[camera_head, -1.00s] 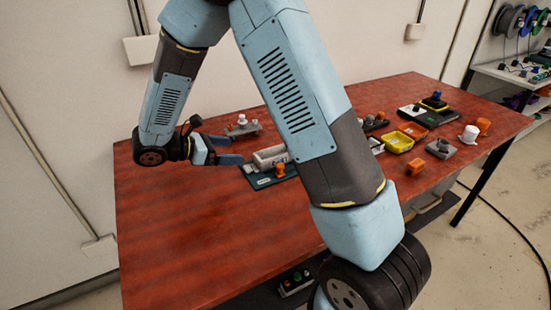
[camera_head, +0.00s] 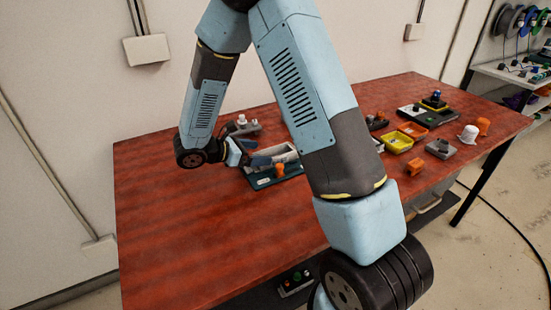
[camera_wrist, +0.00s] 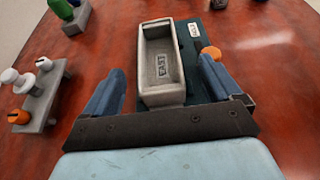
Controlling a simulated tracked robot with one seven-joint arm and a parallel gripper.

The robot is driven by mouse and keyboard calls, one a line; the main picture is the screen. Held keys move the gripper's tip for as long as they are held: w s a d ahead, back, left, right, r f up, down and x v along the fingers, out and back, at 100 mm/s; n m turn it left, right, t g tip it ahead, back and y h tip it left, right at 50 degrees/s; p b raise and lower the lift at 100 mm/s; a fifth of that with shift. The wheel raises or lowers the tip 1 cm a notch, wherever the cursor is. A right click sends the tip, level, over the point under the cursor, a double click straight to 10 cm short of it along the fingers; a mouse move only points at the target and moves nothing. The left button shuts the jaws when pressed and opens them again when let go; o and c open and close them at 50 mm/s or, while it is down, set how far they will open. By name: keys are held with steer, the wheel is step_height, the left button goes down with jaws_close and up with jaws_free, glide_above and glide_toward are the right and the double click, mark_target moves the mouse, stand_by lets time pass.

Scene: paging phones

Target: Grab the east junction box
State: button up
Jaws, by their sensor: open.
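The east junction box is a grey, open-topped rectangular box with "EAST" on its inner floor (camera_wrist: 157,88). It rests on a dark teal plate (camera_wrist: 217,35), and its interior looks empty. In the head view the box (camera_head: 286,150) is partly hidden by my gripper. My gripper (camera_wrist: 161,72) is open, with one blue finger on each side of the near part of the box. I see gaps between fingers and box, and cannot tell their height relation. In the head view my gripper (camera_head: 262,161) is at the box's left end.
An orange knob (camera_wrist: 210,53) stands close by the right finger. A grey stand with white and orange knobs (camera_wrist: 40,95) is at left. The table's left part is clear.

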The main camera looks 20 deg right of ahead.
mark_target(265, 152)
steer(key=x, duration=0.3)
steer(key=shift+w+d+f, duration=0.2)
steer(key=shift+d, duration=0.05)
steer(key=c, duration=1.2)
steer(key=shift+r, duration=0.1)
